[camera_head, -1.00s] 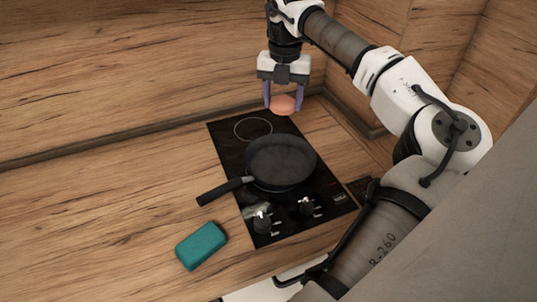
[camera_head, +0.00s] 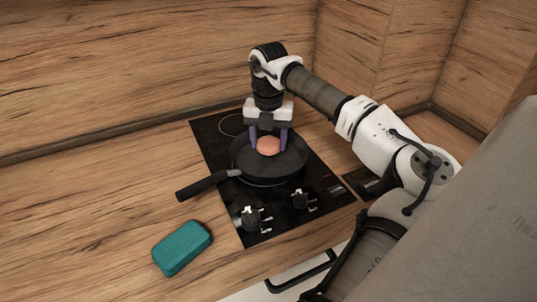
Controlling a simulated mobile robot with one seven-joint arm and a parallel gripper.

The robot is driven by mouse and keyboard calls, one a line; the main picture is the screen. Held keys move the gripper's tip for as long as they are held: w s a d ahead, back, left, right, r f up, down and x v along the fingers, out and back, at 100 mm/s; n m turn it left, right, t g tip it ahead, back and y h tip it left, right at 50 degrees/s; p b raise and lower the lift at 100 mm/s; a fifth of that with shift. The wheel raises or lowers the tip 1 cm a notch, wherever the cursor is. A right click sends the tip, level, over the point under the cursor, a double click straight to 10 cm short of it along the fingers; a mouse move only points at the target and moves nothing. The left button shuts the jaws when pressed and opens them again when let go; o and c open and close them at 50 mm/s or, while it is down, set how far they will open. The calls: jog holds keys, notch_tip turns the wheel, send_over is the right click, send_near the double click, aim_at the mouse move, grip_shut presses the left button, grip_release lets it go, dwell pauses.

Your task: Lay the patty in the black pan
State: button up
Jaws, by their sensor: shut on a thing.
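The patty (camera_head: 268,146) is a round pinkish-orange disc. My gripper (camera_head: 268,143) is shut on it, with one purple finger at each side. The black pan (camera_head: 265,172) stands on the cooktop with its handle (camera_head: 203,186) pointing to the lower left. The patty and the fingertips appear over the back half of the pan, within its rim in the picture. I cannot tell whether the patty touches the pan floor.
The black cooktop (camera_head: 285,225) has knobs (camera_head: 252,218) at its front and a ring behind the pan. A teal block (camera_head: 182,247) lies on the wooden counter (camera_head: 90,220) at the front left. A wooden splashback (camera_head: 130,60) rises behind.

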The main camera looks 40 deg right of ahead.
aim_at(268, 143)
jog(key=shift+f+b, duration=0.65)
jog(key=shift+f, duration=1)
jog(key=shift+f, duration=0.25)
jog(key=o, duration=1)
jog(key=shift+r, duration=0.15)
notch_tip(268, 143, up, 12)
jog(key=shift+r+b, duration=0.1)
jog(key=shift+b, duration=0.75)
